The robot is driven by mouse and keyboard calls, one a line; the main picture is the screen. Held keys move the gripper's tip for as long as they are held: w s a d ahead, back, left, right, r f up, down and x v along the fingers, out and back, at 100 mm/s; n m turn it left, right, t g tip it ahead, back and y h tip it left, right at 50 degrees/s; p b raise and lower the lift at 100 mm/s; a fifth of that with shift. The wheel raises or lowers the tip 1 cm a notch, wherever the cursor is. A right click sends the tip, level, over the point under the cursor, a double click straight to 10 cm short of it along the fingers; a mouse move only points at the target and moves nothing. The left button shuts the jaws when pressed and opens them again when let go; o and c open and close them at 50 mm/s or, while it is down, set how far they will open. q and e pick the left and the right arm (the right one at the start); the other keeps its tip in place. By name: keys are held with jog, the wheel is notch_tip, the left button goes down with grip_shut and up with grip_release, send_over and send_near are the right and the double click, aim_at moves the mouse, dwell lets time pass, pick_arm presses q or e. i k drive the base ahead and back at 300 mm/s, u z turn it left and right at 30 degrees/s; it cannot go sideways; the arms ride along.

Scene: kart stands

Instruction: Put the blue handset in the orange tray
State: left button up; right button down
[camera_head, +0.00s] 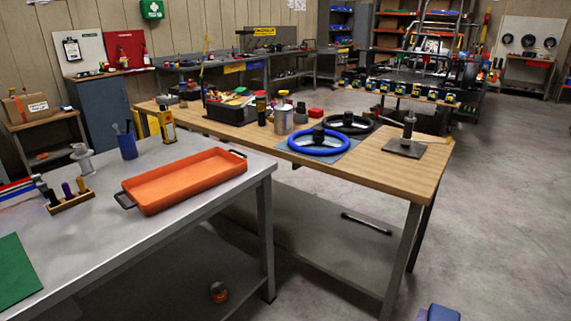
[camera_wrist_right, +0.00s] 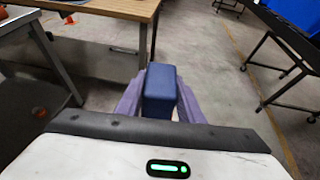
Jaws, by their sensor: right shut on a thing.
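The blue handset (camera_wrist_right: 160,92) is between the two purple fingers of my right gripper (camera_wrist_right: 159,85), which is shut on it. In the head view the blue handset (camera_head: 443,313) shows at the bottom edge, right of centre, over the floor and apart from both tables. Most of my right gripper is cut off there. The orange tray (camera_head: 185,181) lies on the grey metal table at left. It is shallow, rectangular and empty, with dark handles at both ends. The handset is well to the right of the tray and nearer to me. My left gripper is not in view.
The grey table (camera_head: 115,236) also bears a green mat (camera_head: 17,271), a small wooden rack (camera_head: 70,201) and a blue cup (camera_head: 127,146). Behind it a wooden workbench (camera_head: 410,172) bears a blue steering wheel (camera_head: 319,141). Open floor lies at the right.

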aim_at(166, 190)
jog(key=u, duration=0.9)
jog(key=i, duration=0.75)
jog(key=u, duration=0.8)
